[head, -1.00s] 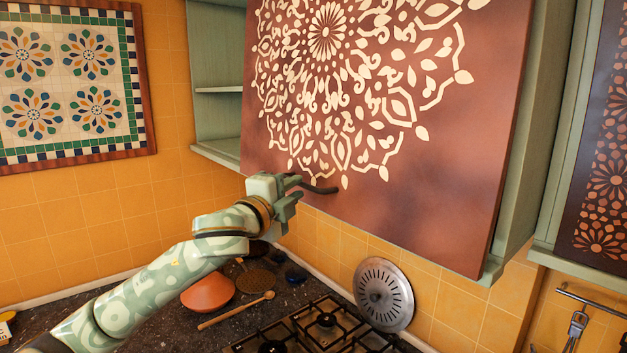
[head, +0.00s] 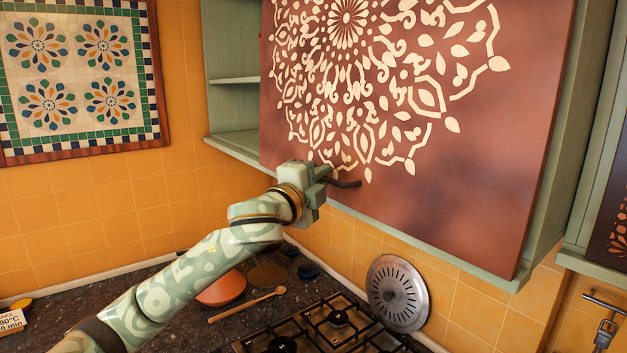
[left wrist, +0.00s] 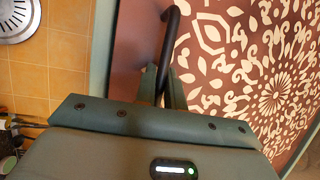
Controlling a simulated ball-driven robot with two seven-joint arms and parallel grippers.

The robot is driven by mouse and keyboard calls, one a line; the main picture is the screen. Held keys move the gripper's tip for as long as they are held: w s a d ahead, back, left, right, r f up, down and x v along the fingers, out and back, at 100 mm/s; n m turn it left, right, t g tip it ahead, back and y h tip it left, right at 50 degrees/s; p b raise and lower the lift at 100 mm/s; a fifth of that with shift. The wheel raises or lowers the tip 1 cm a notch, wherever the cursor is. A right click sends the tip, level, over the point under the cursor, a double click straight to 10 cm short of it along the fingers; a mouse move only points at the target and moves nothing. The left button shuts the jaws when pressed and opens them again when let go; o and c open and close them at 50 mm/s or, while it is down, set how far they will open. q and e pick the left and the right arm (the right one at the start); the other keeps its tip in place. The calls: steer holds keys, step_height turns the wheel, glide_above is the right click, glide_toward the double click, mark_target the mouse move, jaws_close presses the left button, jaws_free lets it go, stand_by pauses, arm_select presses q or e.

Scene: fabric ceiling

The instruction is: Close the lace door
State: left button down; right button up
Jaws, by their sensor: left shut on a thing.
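The lace door (head: 460,190) is a reddish-brown panel with a cream lace rosette, on a pale green wall cabinet (head: 232,141). The cabinet's inside and a shelf show past the door's left edge, so it stands partly open. A dark curved handle (head: 345,184) sits near its lower left. My left gripper (head: 322,183) is at this handle and shut on it. In the left wrist view the handle (left wrist: 171,32) runs down between the fingers (left wrist: 162,88), with the lace pattern to the right. The fingertips are small in the head view. My right gripper is out of view.
A gas hob (head: 335,325) and dark counter lie below, with an orange lid (head: 222,290) and a wooden spoon (head: 247,304). A round slotted metal disc (head: 398,293) leans at the tiled wall. Another patterned cabinet door (head: 612,215) is at the right.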

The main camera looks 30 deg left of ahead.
mark_target(338, 178)
arm_select(q)
steer(key=w, duration=0.2)
steer(key=w+d, duration=0.1)
steer(key=shift+w+d+f+t+b, duration=0.15)
steer(key=shift+w+t+b, duration=0.2)
steer(key=shift+t+b, duration=0.05)
steer(key=shift+w+d, duration=0.1)
steer(key=shift+w, duration=0.25)
steer(key=shift+s, duration=0.15)
steer(key=c, duration=1.8)
jaws_free()
steer(key=shift+w+d, duration=0.1)
steer(key=shift+w, duration=0.1)
steer(key=shift+f, duration=0.1)
